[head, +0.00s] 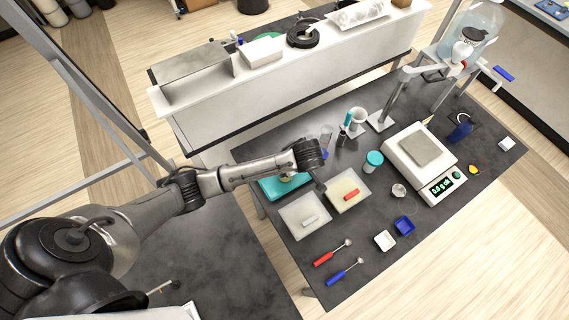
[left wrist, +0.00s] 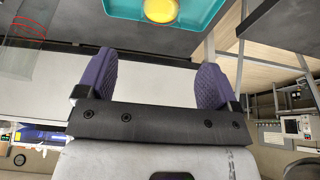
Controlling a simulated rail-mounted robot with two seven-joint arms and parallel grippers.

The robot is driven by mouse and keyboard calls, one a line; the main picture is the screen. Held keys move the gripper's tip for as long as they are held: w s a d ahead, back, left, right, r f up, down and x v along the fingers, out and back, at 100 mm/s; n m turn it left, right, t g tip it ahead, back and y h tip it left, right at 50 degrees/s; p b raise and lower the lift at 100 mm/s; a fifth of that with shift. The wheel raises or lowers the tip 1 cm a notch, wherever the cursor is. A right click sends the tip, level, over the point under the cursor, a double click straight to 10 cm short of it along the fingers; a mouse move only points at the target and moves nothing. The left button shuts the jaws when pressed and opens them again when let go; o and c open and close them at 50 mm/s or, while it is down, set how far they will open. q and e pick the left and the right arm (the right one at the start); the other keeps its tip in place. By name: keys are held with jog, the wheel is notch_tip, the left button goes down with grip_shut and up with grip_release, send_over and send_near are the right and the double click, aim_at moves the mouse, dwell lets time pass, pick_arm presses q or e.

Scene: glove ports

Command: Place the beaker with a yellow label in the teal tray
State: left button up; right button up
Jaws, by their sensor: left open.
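The teal tray (head: 267,188) lies near the left end of the dark bench, partly hidden under my left arm. A yellow round thing (left wrist: 160,9) is in the teal tray (left wrist: 118,8) in the left wrist view; I cannot tell whether it is part of the labelled beaker. My left gripper (head: 322,168) is beside the tray's right side; its purple fingers (left wrist: 157,70) are apart with nothing between them. A clear beaker (head: 326,133) with no yellow visible stands behind the gripper. A clear vessel with red marks (left wrist: 28,62) shows at the wrist view's left. My right gripper is out of view.
Two pale trays, one with a white piece (head: 305,232) and one with a red piece (head: 345,207), lie in front of the gripper. A teal-lidded jar (head: 373,163), a balance (head: 413,142) and a metal stand (head: 393,100) are to the right.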

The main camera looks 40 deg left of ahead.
pick_arm(q)
jog(key=shift+r, duration=0.2)
jog(key=s+d+f+m, duration=0.1)
jog(key=s, duration=0.1)
jog(key=s+d+f+m+h, duration=0.1)
jog(key=s+d+m, duration=0.1)
jog(key=s, duration=0.1)
jog(key=s+d+m+h, duration=0.1)
jog(key=s+d+m, duration=0.1)
jog(key=shift+s+d+f+t, duration=0.15)
jog(key=shift+s+f+t, duration=0.15)
jog(key=shift+f, duration=0.1)
jog(key=s+r+m+t+h, duration=0.1)
jog(key=s+r+m, duration=0.1)
jog(key=s+m, duration=0.4)
jog(key=s+r+m+h, duration=0.1)
jog(key=s+m, duration=0.4)
jog(key=s, duration=0.8)
jog(key=shift+a+r+m+t, duration=0.2)
jog(key=shift+r+m+t, duration=0.2)
jog(key=shift+r, duration=0.1)
jog(key=shift+s, duration=0.1)
